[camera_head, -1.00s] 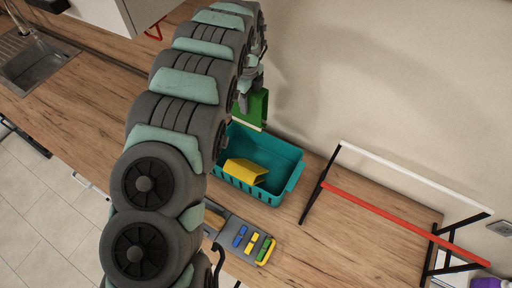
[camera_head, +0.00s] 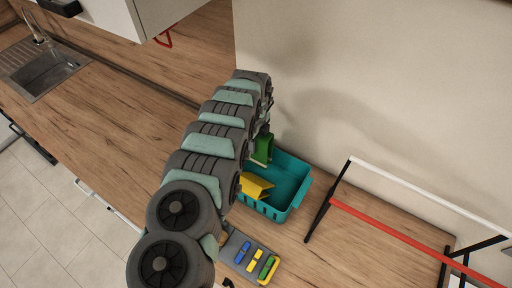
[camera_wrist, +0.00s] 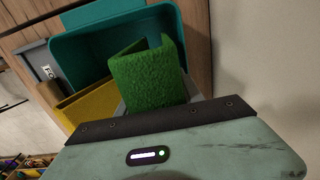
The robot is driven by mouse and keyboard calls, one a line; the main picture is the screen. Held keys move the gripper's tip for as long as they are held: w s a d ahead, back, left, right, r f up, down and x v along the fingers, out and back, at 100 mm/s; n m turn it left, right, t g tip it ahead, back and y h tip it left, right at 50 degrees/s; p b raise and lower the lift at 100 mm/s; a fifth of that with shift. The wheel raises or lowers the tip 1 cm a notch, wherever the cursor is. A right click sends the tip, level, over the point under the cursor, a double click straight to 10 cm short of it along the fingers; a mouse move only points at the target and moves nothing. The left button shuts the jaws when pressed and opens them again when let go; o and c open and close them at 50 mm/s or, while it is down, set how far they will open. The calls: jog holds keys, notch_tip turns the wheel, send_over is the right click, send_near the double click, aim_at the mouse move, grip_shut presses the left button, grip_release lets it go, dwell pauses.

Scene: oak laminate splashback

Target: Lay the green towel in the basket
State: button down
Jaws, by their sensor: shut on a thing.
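The green towel (camera_wrist: 148,78) is folded over and held at the tip of my gripper (camera_wrist: 160,108) in the wrist view. It also shows in the head view (camera_head: 262,149), at the back left of the teal basket (camera_head: 297,178). The basket shows in the wrist view (camera_wrist: 75,50) behind the towel. A yellow folded cloth (camera_head: 256,187) is in the left part of the basket. My gripper is shut on the towel; its fingers are mostly hidden by the arm in the head view. I cannot tell whether the towel touches the basket.
A grey tray (camera_head: 238,246) with blue, yellow and green pieces is in front of the basket. A rack with a white bar and a red bar (camera_head: 400,235) stands to the right. The wall is close behind the basket. The counter at left, towards the sink (camera_head: 47,72), is clear.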

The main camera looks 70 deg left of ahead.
jog(key=shift+w+f, duration=0.1)
jog(key=shift+f, duration=1.75)
jog(key=shift+f, duration=0.2)
jog(key=c, duration=1.1)
grip_release()
jog(key=shift+o, duration=0.3)
